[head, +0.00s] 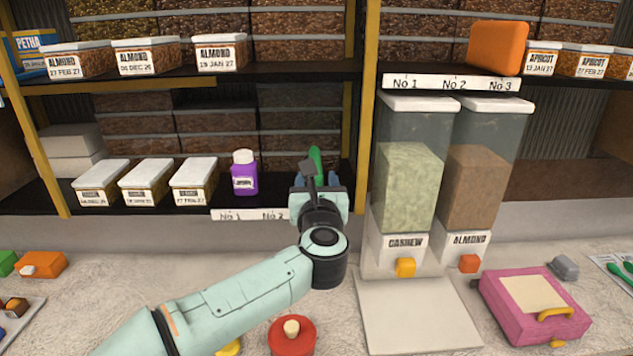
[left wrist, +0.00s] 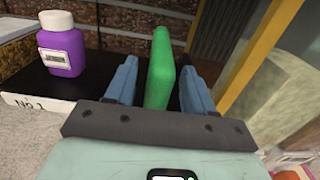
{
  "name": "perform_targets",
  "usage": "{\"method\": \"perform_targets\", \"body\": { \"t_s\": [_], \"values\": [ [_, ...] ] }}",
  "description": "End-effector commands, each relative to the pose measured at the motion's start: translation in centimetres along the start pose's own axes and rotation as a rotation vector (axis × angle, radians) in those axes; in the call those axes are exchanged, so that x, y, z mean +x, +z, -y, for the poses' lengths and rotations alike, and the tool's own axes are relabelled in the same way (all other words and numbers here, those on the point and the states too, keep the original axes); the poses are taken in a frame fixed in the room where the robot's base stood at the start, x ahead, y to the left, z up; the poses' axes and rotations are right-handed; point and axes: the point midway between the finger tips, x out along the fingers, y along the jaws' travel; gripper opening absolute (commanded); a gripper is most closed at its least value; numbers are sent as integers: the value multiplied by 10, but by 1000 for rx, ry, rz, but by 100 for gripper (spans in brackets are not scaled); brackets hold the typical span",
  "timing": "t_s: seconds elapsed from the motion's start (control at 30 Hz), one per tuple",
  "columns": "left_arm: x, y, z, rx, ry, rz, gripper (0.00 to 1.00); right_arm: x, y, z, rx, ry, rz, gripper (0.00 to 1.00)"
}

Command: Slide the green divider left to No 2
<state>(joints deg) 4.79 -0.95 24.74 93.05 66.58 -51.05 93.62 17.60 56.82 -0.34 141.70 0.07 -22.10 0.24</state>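The green divider (head: 316,161) stands upright on the lower shelf, mostly hidden behind my left gripper (head: 322,185) in the head view. In the left wrist view the green divider (left wrist: 160,65) stands between the two blue fingers of my left gripper (left wrist: 160,85). The fingers are apart, with a visible gap on each side of the divider. The lower shelf's label strip (head: 245,215) reads No 1 and No 2; its right part is hidden behind my gripper. My right gripper is not in view.
A purple jar (head: 244,175) stands on the shelf left of the divider; it also shows in the left wrist view (left wrist: 61,45). White-lidded boxes (head: 147,180) stand further left. A yellow post (head: 366,120) and the cashew dispenser (head: 408,180) stand to the right.

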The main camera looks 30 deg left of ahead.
Motion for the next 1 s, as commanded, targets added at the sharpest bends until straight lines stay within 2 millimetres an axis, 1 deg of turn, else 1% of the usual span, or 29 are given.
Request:
{"method": "perform_targets", "body": {
  "t_s": [0.03,0.07,0.1,0.13,0.17,0.27,0.37,0.47,0.53,0.6,0.7,0.83,1.0],
  "values": [
    [0,0,0,0,0,0,40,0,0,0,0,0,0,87],
    [0,0,0,0,0,0,30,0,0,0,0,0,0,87],
    [0,0,0,0,0,0,17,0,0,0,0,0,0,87],
    [0,0,0,0,0,0,8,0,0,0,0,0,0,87],
    [0,0,0,0,0,0,0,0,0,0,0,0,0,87],
    [0,0,0,0,0,0,0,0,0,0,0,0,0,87],
    [0,-1,-8,1,4,-1,0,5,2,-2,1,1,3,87],
    [0,-3,-28,0,8,0,0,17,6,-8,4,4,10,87],
    [0,-4,-47,0,10,1,0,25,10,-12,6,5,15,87],
    [0,-3,-63,1,9,0,0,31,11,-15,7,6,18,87],
    [0,-2,-81,1,6,0,0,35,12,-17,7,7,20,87],
    [0,-1,-91,0,3,-1,0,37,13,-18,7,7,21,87],
    [0,0,-91,0,1,-2,0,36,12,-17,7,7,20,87]
  ]
}}
